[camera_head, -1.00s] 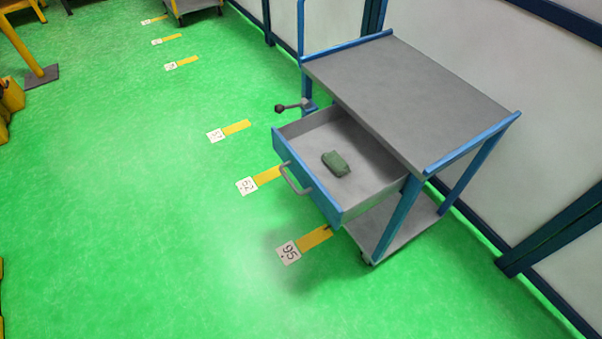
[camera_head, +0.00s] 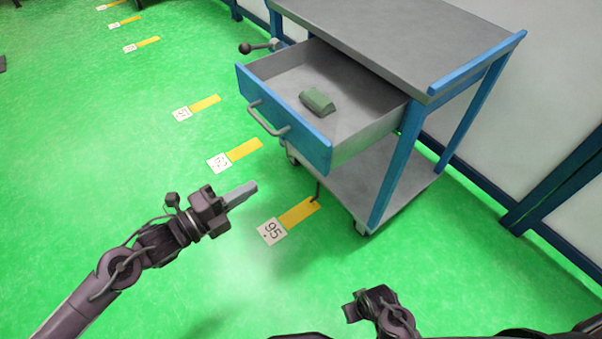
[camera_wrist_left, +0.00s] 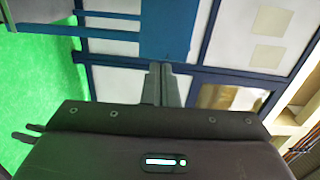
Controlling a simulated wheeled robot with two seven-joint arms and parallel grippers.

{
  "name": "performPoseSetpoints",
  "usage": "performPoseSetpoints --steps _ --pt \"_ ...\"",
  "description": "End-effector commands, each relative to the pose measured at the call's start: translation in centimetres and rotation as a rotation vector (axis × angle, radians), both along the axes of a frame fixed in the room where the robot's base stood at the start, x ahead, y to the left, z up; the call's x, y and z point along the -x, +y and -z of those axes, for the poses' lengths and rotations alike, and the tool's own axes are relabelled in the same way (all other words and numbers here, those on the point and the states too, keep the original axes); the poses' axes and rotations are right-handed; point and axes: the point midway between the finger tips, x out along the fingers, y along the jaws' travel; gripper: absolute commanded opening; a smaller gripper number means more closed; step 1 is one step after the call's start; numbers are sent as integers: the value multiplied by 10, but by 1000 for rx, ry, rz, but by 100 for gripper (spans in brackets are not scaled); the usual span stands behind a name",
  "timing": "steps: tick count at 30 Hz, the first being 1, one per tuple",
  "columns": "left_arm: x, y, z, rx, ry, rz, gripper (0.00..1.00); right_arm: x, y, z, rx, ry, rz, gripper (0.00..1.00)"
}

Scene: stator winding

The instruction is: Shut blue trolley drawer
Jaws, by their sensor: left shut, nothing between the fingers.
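The blue trolley's drawer (camera_head: 300,128) stands pulled out in the head view, its blue front and grey handle (camera_head: 267,120) facing left. A small green block (camera_head: 317,101) lies inside it. The trolley has a grey top (camera_head: 400,40) and blue legs. My left gripper (camera_head: 243,194) is shut and empty, below and left of the drawer front and apart from it. Its closed fingers also show in the left wrist view (camera_wrist_left: 161,80). Part of my right arm shows at the bottom right of the head view; its fingers cannot be made out.
A black-knobbed lever (camera_head: 258,46) sticks out left of the trolley, beside the drawer. Yellow floor marks with number cards, one reading 95 (camera_head: 272,231), lie on the green floor. A pale wall with blue posts stands behind the trolley.

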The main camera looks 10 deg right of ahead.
Motion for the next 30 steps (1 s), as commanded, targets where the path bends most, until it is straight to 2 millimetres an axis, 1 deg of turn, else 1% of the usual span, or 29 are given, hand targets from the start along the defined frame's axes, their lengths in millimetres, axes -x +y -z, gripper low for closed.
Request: performPoseSetpoints --steps 2,5,8,15,21,25,30 --pt "4 -6 -5 -3 -31 24 0 -1 0 0 0 0 0 34" --pt "0 -14 -9 -2 -39 27 0 -2 0 -2 0 1 -1 34" --pt "-8 -26 -10 0 -38 27 0 -2 0 -3 0 1 -1 34" --pt "-36 -70 -10 2 -35 25 0 -2 1 -3 0 0 -1 34" --pt "-56 -102 -9 0 -33 24 0 -2 1 -3 0 0 -1 34" --pt "-64 -116 -8 -2 -33 24 0 -1 1 -2 0 0 -1 34" --pt "-69 -123 -8 -3 -33 24 0 -2 1 -2 0 0 -1 34"
